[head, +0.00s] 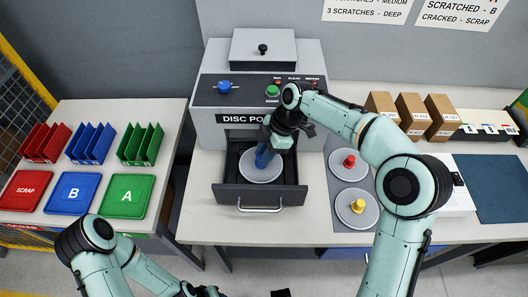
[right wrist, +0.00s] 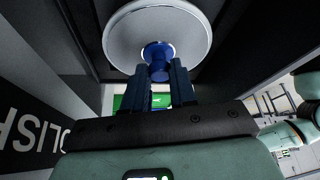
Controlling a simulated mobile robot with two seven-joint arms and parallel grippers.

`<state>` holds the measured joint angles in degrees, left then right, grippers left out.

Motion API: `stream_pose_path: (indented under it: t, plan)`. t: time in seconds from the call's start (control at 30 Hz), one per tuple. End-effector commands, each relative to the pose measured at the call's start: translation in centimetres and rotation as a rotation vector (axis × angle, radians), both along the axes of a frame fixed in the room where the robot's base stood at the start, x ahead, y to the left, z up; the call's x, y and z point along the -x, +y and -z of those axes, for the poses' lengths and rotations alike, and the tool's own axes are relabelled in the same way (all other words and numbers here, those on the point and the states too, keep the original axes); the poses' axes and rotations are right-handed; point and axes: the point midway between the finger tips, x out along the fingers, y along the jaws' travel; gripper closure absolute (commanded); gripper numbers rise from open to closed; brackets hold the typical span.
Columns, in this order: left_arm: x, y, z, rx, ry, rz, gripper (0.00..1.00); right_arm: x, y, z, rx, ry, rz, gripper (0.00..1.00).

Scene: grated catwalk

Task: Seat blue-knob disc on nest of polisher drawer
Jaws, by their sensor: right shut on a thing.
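The grey blue-knob disc (head: 262,174) is inside the outline of the open polisher drawer (head: 262,196), roughly level. I cannot tell whether it rests on the nest, which the disc hides. My right gripper (head: 265,156) reaches down over the drawer and is shut on the disc's knob. In the right wrist view the blue knob (right wrist: 158,66) sits between the fingertips (right wrist: 160,80), with the disc's pale face (right wrist: 125,45) beyond. My left gripper (head: 200,291) is barely in view at the bottom edge, away from the drawer; its jaws cannot be made out.
Right of the polisher (head: 235,100), a red-knob disc (head: 340,172) and a yellow-knob disc (head: 347,216) lie on a grey plate. Cardboard boxes (head: 411,112) stand behind. Scrap, B and A trays (head: 73,193) with racks are on the left table.

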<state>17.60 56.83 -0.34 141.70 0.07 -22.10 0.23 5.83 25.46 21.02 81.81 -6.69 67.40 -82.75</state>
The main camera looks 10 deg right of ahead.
Motion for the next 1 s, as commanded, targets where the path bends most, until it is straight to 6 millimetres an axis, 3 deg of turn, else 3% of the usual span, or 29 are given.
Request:
stream_pose_path:
  t: [0.57,1.0]
  plan:
    - [0.0,0.0,0.0,0.000,0.000,0.000,0.57,0.0,0.0,0.1,0.000,0.000,0.000,1.00]
    - [0.5,0.0,1.0,0.000,0.006,0.000,0.57,0.0,0.0,1.8,0.000,0.000,0.000,1.00]
